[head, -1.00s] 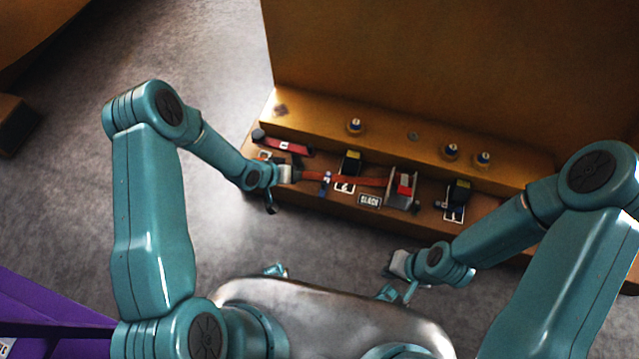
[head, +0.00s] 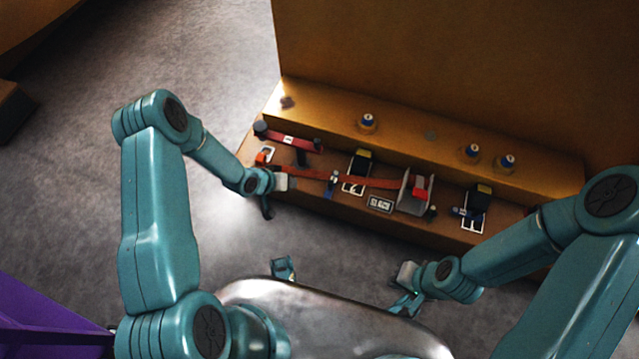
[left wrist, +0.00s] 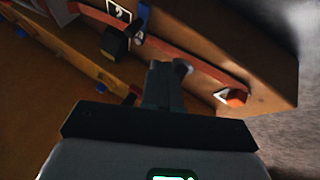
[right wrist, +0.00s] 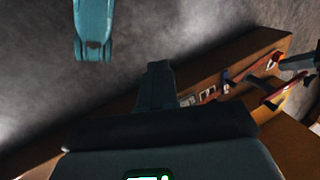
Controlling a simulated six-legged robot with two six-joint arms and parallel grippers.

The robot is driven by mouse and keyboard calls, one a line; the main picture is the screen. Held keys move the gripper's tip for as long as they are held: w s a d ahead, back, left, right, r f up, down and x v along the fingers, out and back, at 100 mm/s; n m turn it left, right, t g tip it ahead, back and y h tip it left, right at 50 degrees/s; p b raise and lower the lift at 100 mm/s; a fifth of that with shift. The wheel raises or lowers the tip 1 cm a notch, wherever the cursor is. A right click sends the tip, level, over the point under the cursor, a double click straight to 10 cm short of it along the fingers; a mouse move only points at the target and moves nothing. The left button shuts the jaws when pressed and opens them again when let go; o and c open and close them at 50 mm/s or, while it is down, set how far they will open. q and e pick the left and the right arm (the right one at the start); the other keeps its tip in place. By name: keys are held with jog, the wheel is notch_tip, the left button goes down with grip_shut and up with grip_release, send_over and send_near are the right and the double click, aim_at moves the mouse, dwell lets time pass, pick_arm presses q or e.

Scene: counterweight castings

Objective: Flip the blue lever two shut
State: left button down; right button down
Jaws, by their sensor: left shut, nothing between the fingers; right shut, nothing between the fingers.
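The blue lever two (head: 329,188) is a small blue piece on the brown ledge, left of a white-outlined plate (head: 355,186). It also shows near the top of the left wrist view (left wrist: 140,22), beside a plate whose mark looks like a 2 (left wrist: 118,10). Its exact tilt is too small to tell. My left gripper (head: 290,182) is shut and empty, over the front left part of the ledge, left of the lever and apart from it. Its closed fingers show in the left wrist view (left wrist: 163,85). My right gripper (head: 400,275) is shut and empty over the floor before the ledge.
Another blue lever (head: 463,212) sits by the right plate. A tall brown wall (head: 430,70) stands behind. The floor in front is clear.

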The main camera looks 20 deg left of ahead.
aim_at(332, 182)
pick_arm(q)
jog(key=shift+f, duration=0.1)
jog(key=b+x, duration=0.1)
jog(key=x, duration=0.2)
jog(key=d+b+x, duration=0.1)
jog(key=b+x, duration=0.1)
jog(key=x, duration=0.2)
jog(key=d+r+b+x, duration=0.1)
jog(key=b+x, duration=0.1)
jog(key=x, duration=0.2)
jog(key=shift+w+d, duration=0.2)
jog(key=shift+d, duration=0.05)
jog(key=shift+w+d, duration=0.2)
jog(key=shift+d, duration=0.3)
